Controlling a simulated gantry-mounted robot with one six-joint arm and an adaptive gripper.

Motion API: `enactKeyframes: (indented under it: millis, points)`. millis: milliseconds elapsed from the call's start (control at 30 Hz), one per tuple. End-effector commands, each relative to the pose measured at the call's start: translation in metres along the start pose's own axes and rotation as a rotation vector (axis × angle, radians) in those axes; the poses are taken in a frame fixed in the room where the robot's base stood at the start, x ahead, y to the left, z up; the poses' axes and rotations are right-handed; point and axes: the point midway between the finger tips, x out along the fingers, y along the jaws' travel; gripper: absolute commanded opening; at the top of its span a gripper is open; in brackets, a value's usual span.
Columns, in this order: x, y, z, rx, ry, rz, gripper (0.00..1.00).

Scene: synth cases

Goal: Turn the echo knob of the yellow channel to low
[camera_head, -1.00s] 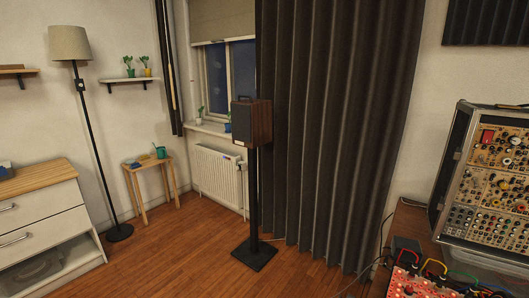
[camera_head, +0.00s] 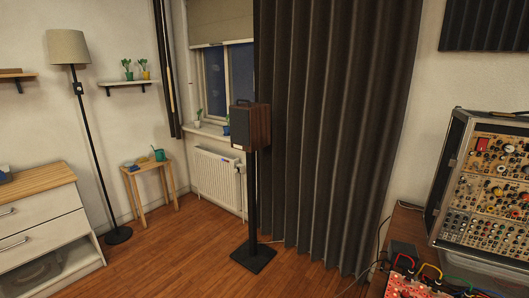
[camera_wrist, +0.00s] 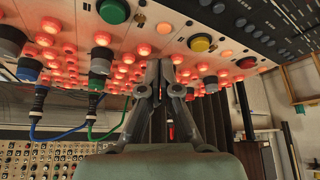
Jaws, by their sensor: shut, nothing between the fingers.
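In the wrist view a panel with many glowing orange-red lamps or caps fills the top. A dark knob with a green ring (camera_wrist: 97,80) and one with a blue ring (camera_wrist: 27,72) stick out at the left. I cannot tell which knob is the yellow channel's echo knob. My gripper (camera_wrist: 166,66) is shut and empty, its tips close to the panel's lamps; contact is unclear. In the head view a red panel (camera_head: 407,287) is cut off at the bottom edge; my gripper is out of view.
Blue and green cables (camera_wrist: 62,134) hang left of my gripper. A modular synth rack (camera_head: 490,185) stands on the right and also shows in the wrist view (camera_wrist: 40,160). A speaker on a stand (camera_head: 250,127) and a dark curtain (camera_head: 335,130) stand further back.

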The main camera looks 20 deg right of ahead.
Motion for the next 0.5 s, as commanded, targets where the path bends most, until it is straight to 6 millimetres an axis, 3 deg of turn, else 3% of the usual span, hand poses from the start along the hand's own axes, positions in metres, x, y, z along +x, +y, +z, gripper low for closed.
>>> enactKeyframes:
  millis: [267, 500]
  points:
    - [-0.003, 0.001, 0.001, 0.000, 0.001, 0.001, 0.00]
    - [-0.031, 0.001, -0.014, 0.000, 0.001, 0.001, 0.00]
